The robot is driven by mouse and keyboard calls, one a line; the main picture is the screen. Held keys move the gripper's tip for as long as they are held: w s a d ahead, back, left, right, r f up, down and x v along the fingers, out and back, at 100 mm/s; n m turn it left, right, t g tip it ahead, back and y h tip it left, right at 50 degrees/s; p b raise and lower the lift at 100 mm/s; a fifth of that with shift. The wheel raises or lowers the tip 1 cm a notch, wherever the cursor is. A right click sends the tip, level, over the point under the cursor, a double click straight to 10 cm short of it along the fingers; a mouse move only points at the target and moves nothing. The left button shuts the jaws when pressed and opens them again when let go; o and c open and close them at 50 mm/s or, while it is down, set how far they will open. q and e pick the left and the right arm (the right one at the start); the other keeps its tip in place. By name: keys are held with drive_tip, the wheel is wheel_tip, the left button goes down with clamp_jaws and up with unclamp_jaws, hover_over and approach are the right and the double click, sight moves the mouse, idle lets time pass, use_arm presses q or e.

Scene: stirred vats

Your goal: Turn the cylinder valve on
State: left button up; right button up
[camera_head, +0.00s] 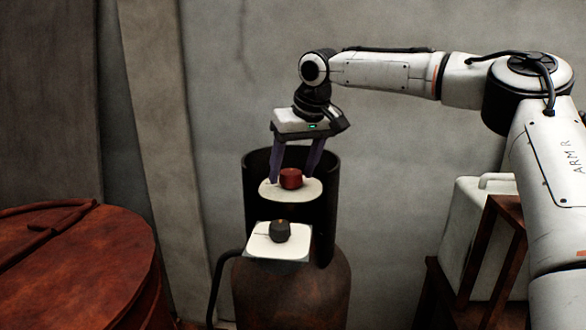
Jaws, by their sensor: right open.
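The rusty gas cylinder (291,293) stands upright at the middle bottom, with a dark open collar (325,215) around its top. A red valve knob (291,178) sits on a pale round plate (305,192) inside the collar. A dark knob (280,231) sits on a pale square plate (262,248) in front and lower. My right gripper (293,183) points down over the collar, its two fingers apart on either side of the red knob. I cannot tell whether either finger touches it. My left gripper is out of view.
A rusty round lidded vat (80,262) fills the lower left. A black hose (215,285) curves down the cylinder's left side. At right, a white jerrycan (468,220) stands by a brown frame (480,265). A grey wall is close behind.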

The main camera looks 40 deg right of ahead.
drive_tip(key=c, duration=1.1)
drive_tip(key=shift+o, duration=0.2)
drive_tip(key=shift+n, duration=0.3)
drive_tip(key=n+y, duration=0.1)
drive_tip(key=n, duration=0.1)
drive_tip(key=shift+d+n, duration=0.15)
drive_tip(key=shift+n, duration=0.25)
drive_tip(key=n+y, duration=0.1)
drive_tip(key=n, duration=0.2)
drive_tip(key=shift+w+d+n+y, duration=0.1)
drive_tip(key=shift+d+n+y, duration=0.05)
drive_tip(key=shift+n+y, duration=0.2)
drive_tip(key=n, duration=0.2)
drive_tip(key=n+g+y, duration=0.1)
drive_tip(key=n, duration=0.1)
drive_tip(key=shift+w+d+y, duration=0.1)
drive_tip(key=shift+y, duration=0.15)
drive_tip(key=shift+w+n+g+y, duration=0.1)
drive_tip(key=shift+n+g+y, duration=0.4)
drive_tip(key=shift+n, duration=1.55)
drive_tip(key=shift+d, duration=0.1)
